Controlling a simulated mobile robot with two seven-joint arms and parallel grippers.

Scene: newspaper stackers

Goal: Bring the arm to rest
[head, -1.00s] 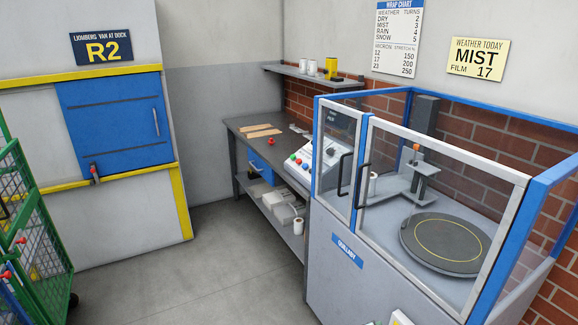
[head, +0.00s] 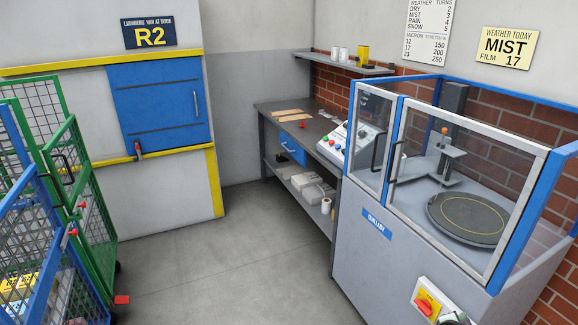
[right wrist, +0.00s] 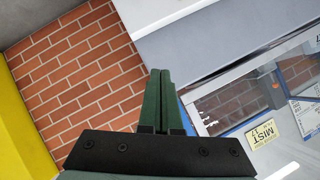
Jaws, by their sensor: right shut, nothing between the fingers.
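My right gripper (right wrist: 165,75) is shut, its two green fingers together with nothing between them in the right wrist view. Beyond it there are a brick wall and glazed panels. My left gripper is not in view.
Blue and green mesh cages (head: 60,200) stand at the left. A grey workbench (head: 265,125) with a control panel (head: 336,148) is at the back. The blue hatch (head: 160,105) is closed. The grey floor (head: 225,255) between is clear.

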